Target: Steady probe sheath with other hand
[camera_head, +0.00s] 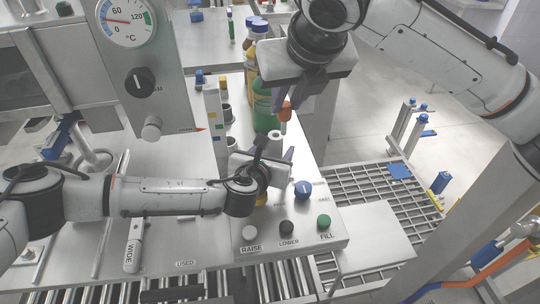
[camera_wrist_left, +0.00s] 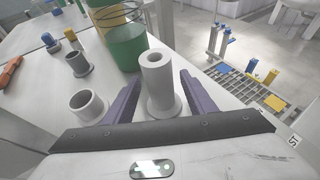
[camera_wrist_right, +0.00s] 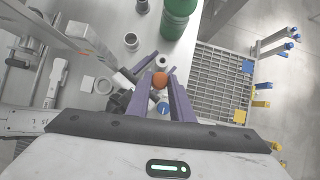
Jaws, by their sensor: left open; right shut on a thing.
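The probe sheath, a grey hollow cylinder on a flared foot (camera_wrist_left: 158,78), stands upright in the left wrist view, between the two purple fingers of my left gripper (camera_wrist_left: 155,95). The fingers are open, with gaps on both sides. In the head view the sheath's top (camera_head: 275,136) shows just above my left gripper (camera_head: 272,158). My right gripper (camera_head: 303,92) is higher up, shut on an orange-handled probe (camera_head: 286,108). In the right wrist view the probe's round orange end (camera_wrist_right: 159,80) sits between the fingertips (camera_wrist_right: 164,82). The probe's lower part is hard to make out.
Two shorter grey cups (camera_wrist_left: 88,104) (camera_wrist_left: 76,63) stand left of the sheath. A green bottle (camera_wrist_left: 126,48) stands close behind it. A panel with blue, black and green (camera_head: 324,221) knobs lies in front. A gauge post (camera_head: 130,55) rises at left; a grated floor (camera_head: 365,190) lies right.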

